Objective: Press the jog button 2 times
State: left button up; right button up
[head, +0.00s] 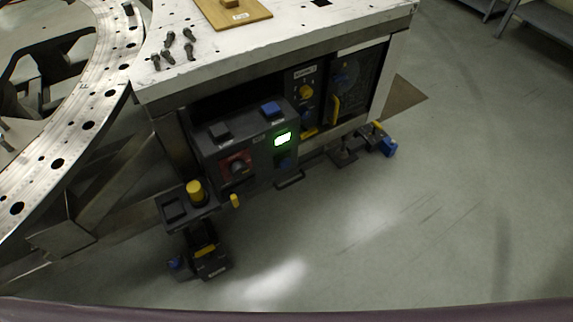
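A dark control box (203,159) is mounted on the front of a white-topped bench. Its sloped top carries a blue square button (270,109) on the right and a black square button (220,131) on the left. A green lit display (283,139) and a dark knob on a red plate (237,166) are on its front. The labels are too small to read, so I cannot tell which control is the jog button. Neither of my grippers shows in the head view.
A yellow cylindrical knob (195,192) stands on a small shelf at lower left. Loose bolts (171,39) and a wooden board (233,12) lie on the bench top (290,33). A large drilled ring (83,123) is at left. The floor at right is clear.

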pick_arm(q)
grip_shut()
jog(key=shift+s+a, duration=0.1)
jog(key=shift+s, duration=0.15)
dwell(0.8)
